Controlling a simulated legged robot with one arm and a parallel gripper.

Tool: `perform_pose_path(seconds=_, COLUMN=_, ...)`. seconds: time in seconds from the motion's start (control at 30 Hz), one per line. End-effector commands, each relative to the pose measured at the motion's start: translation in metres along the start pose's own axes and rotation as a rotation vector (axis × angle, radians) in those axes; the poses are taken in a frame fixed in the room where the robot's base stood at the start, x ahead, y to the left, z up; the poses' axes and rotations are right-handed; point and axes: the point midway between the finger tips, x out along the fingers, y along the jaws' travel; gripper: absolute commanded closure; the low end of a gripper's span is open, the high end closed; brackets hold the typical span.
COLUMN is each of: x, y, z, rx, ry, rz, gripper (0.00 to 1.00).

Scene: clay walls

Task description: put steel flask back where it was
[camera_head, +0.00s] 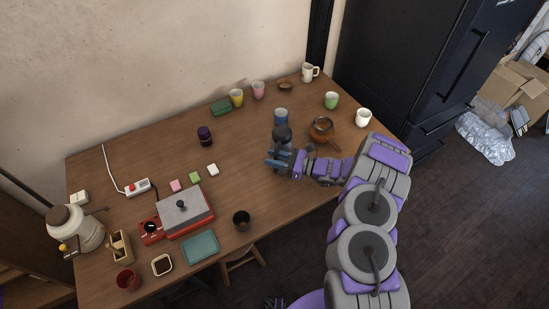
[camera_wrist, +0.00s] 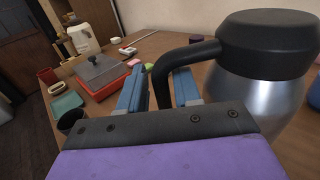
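The steel flask has a black lid (camera_head: 282,133) and a black handle, and stands out large at the right of the wrist view, with a shiny rounded body (camera_wrist: 262,100). In the head view my gripper (camera_head: 277,160) is at the flask, right of the table's middle, and hides part of its body. In the wrist view the two blue fingers of my gripper (camera_wrist: 160,92) sit on either side of the flask's handle, close against it. The flask looks upright. Its base is hidden, so I cannot tell whether it touches the table.
A blue cup (camera_head: 281,115) stands just behind the flask, and a brown pot (camera_head: 322,129) stands to its right. A dark cup (camera_head: 241,220) and a red grill (camera_head: 187,215) are at the front left. Table space left of the flask is clear around the purple jar (camera_head: 205,136).

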Motion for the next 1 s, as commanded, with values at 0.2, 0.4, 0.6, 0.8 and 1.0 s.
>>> perform_pose_path(seconds=0.2, x=0.0, y=0.0, z=-0.001, rx=0.001, ry=0.001, rz=0.0, gripper=0.53)
perform_pose_path(seconds=0.4, x=0.0, y=0.0, z=0.0, rx=0.002, ry=0.001, rz=0.0, gripper=0.53)
perform_pose_path(seconds=0.6, x=-0.023, y=-0.002, z=0.001, rx=0.002, ry=0.003, rz=-0.005, gripper=0.53)
perform_pose_path(seconds=0.8, x=-0.065, y=-0.002, z=0.001, rx=0.001, ry=0.003, rz=-0.005, gripper=0.53)
perform_pose_path(seconds=1.0, x=-0.1, y=-0.001, z=0.001, rx=0.002, ry=0.003, rz=-0.003, gripper=0.53)
